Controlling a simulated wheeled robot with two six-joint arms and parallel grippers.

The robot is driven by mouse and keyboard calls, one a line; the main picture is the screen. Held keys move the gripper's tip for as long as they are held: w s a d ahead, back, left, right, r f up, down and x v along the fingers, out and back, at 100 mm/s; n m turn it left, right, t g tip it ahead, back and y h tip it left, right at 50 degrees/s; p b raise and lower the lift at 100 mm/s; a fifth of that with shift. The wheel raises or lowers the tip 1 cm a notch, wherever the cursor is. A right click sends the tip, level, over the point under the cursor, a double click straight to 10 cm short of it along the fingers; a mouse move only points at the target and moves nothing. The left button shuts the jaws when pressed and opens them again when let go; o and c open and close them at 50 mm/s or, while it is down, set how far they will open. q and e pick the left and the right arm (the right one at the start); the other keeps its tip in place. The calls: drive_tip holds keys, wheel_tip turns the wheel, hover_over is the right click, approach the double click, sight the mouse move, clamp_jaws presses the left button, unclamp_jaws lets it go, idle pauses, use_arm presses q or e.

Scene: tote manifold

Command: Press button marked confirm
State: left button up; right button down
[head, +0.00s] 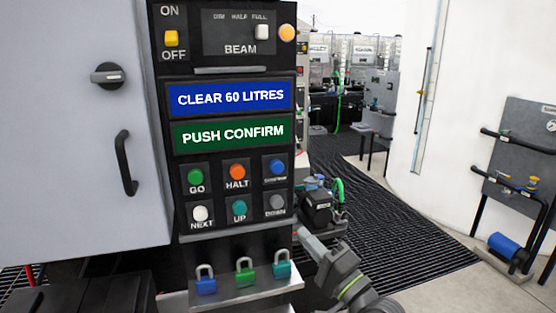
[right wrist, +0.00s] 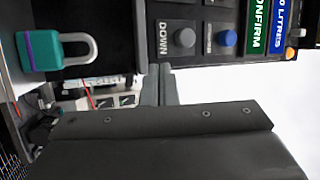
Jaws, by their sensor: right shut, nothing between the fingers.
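The blue confirm button (head: 277,167) is at the right end of the upper button row on the black control panel (head: 187,245). Its label is small, but the blue button also shows in the right wrist view (right wrist: 227,39). A green display (head: 234,135) above reads PUSH CONFIRM. My right gripper (head: 302,233) is shut and empty, below and right of the buttons, near the panel's lower right edge. In the right wrist view its closed fingers (right wrist: 166,84) point toward the panel edge by the grey DOWN button (right wrist: 184,37), apart from the blue button. My left gripper is out of view.
Go, halt, next and up buttons share the panel. Blue (head: 206,284), green (head: 245,278) and teal (head: 282,268) padlocks stand on a ledge (head: 235,295) below. A grey cabinet door with a handle (head: 125,163) is at left. Open floor (head: 405,215) lies right.

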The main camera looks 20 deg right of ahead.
drive_tip(key=s+a+r+n+y+p, duration=0.1)
drive_tip(key=s+r+y, duration=0.1)
drive_tip(key=s+r, duration=0.2)
drive_tip(key=s+a+r+y, duration=0.2)
drive_tip(key=s+r+y, duration=0.1)
drive_tip(key=r, duration=0.6)
drive_tip(key=shift+s+a+n+y+p, duration=0.25)
drive_tip(key=shift+s+n+y+p, duration=0.05)
drive_tip(key=shift+s+n+p, duration=0.1)
drive_tip(key=shift+w, duration=0.1)
drive_tip(key=b, duration=0.3)
approach(277, 168)
drive_tip(key=a+r, duration=0.4)
drive_tip(key=shift+w+d+r, duration=0.1)
drive_tip(key=shift+w+r, duration=0.1)
drive_tip(key=shift+w, duration=1.1)
drive_tip(key=shift+w, duration=0.15)
drive_tip(key=shift+w, duration=0.3)
